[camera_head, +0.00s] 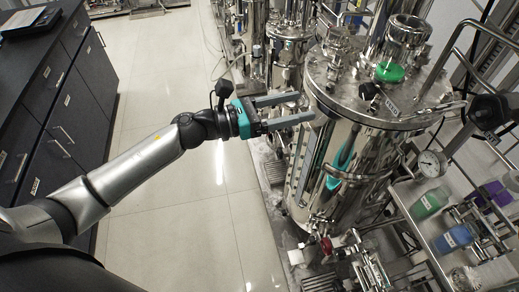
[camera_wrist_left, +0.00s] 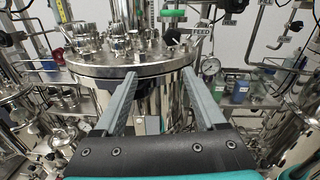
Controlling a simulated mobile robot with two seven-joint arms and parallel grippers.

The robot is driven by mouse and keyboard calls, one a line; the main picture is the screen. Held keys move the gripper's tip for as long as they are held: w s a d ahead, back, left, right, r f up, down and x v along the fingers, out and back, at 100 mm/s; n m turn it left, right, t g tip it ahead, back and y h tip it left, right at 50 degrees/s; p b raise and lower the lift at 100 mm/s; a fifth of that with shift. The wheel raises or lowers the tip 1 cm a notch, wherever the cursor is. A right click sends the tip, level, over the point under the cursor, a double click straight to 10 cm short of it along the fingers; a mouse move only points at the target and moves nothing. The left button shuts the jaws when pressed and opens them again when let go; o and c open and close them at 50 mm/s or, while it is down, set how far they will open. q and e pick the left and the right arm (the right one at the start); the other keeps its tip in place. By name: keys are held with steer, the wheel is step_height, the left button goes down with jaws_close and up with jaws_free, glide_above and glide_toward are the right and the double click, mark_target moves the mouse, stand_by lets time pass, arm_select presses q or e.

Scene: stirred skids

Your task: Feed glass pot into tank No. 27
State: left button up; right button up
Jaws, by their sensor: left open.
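A large polished steel tank (camera_head: 345,140) with a flat bolted lid stands right of centre; it also shows in the wrist view (camera_wrist_left: 150,86). I cannot read a number 27 on it. A FEED tag (camera_head: 392,106) is by a black knob on the lid. My right gripper is not in view.
A steel shelf right of the tank holds clear containers with green (camera_head: 430,203), blue (camera_head: 453,238) and purple (camera_head: 494,193) contents. A gauge (camera_head: 432,163) and pipes crowd that side. Dark drawer cabinets (camera_head: 60,95) stand left. The pale floor (camera_head: 165,60) between is clear.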

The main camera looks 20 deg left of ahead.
arm_select(q)
steer(key=w+a+f+n+t+y+b, duration=0.1)
steer(key=a+f+n+y, duration=0.2)
steer(key=f+n, duration=0.5)
steer(key=w+a+f+n+t+y+b, duration=0.1)
steer(key=a+f+n+t+y+b, duration=0.1)
steer(key=a+f+n, duration=0.3)
steer(key=shift+w+f+n+t+y, duration=0.35)
steer(key=shift+f+n+y, duration=0.85)
steer(key=shift+f, duration=2)
steer(key=shift+n+h, duration=0.3)
